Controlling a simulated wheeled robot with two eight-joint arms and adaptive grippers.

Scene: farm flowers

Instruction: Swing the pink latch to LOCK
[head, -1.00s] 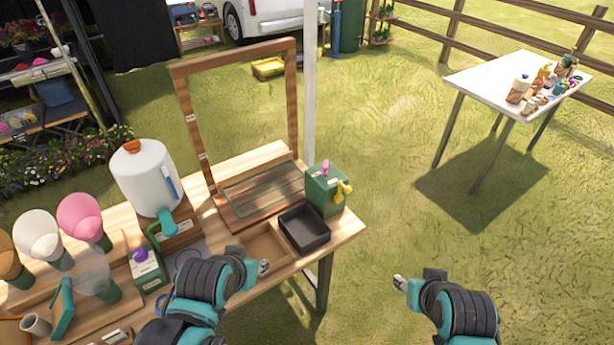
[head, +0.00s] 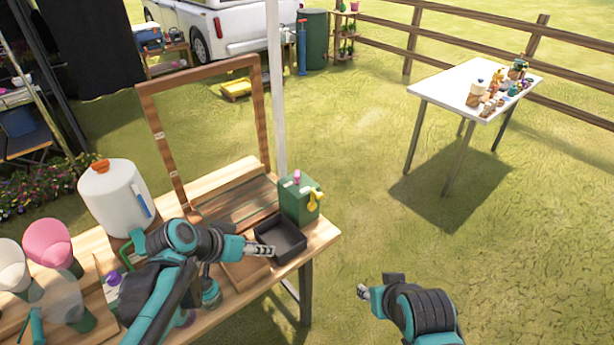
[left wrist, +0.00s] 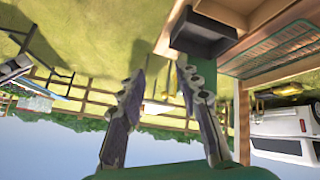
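A green box (head: 300,203) stands at the table's right end in the head view. A small pink latch (head: 297,177) sticks up from its top, and a yellow handle (head: 316,200) is on its right side. I cannot read any LOCK marking. My left gripper (head: 262,249) is over the black tray's near left side, apart from the box and the latch. In the left wrist view its two fingers (left wrist: 160,95) are spread with nothing held between them. My right gripper (head: 362,291) is off the table's right end, over grass; its fingers are too small to judge.
The black tray (head: 291,251) sits just in front of the green box. A wooden frame (head: 153,135) rises behind. A white table (head: 450,90) is far right, with open grass between.

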